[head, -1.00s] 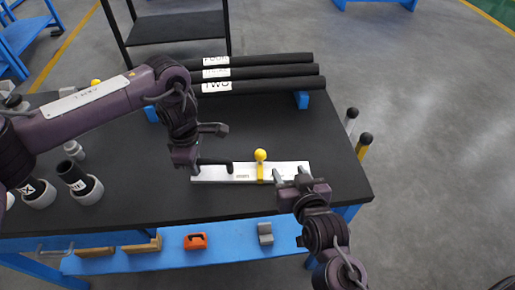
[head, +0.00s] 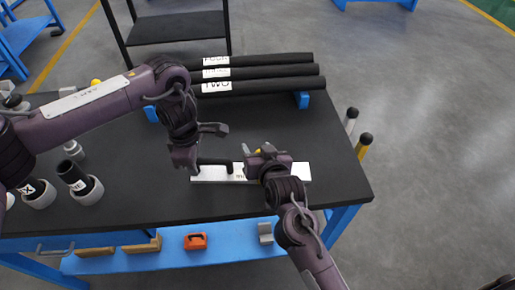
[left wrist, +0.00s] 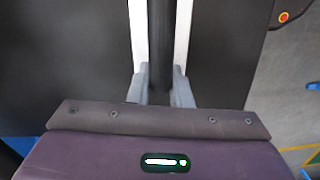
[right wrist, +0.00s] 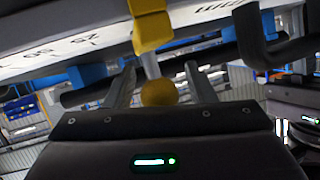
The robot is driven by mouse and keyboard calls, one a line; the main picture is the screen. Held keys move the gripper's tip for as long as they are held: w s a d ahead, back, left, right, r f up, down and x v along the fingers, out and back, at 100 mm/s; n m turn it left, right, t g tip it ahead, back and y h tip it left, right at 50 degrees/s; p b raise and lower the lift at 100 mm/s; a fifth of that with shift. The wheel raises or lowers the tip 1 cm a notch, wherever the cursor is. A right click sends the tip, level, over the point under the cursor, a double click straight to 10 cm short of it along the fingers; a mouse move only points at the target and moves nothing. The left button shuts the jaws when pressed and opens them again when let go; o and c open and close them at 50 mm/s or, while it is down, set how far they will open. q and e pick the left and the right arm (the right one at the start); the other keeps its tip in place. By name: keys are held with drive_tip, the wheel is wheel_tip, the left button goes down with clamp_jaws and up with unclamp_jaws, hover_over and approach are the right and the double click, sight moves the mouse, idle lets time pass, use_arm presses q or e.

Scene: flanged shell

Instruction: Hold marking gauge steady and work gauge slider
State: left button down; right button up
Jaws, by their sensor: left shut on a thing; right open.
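The marking gauge (head: 300,172) is a white bar lying near the table's front edge, with a black handle (head: 216,162) on its left part. My left gripper (head: 195,165) is shut on that handle; in the left wrist view its fingers clasp the black handle (left wrist: 160,45) above the white bar. The yellow slider (right wrist: 150,25) has a round yellow knob (right wrist: 158,92) on a pale stem. My right gripper (head: 258,150) is open at the slider, mostly hiding it in the head view. In the right wrist view the knob sits between the spread fingers, with gaps visible on both sides.
Several labelled black rods (head: 260,86) lie on blue supports behind the gauge. Cups with black cylinders (head: 88,190) stand at the left. An orange item (head: 195,241) is on the blue lower shelf (head: 150,258). The tabletop right of the gauge is clear.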

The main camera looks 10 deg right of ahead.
drive_tip(key=shift+w+f, duration=0.1)
drive_tip(key=shift+w, duration=0.05)
drive_tip(key=shift+c, duration=0.3)
clamp_jaws()
drive_tip(key=d, duration=0.7)
drive_tip(key=shift+s+d, duration=0.3)
drive_tip(key=shift+d, duration=0.1)
drive_tip(key=shift+o, duration=0.3)
unclamp_jaws()
drive_tip(key=shift+a, duration=0.1)
drive_tip(key=v, duration=1.2)
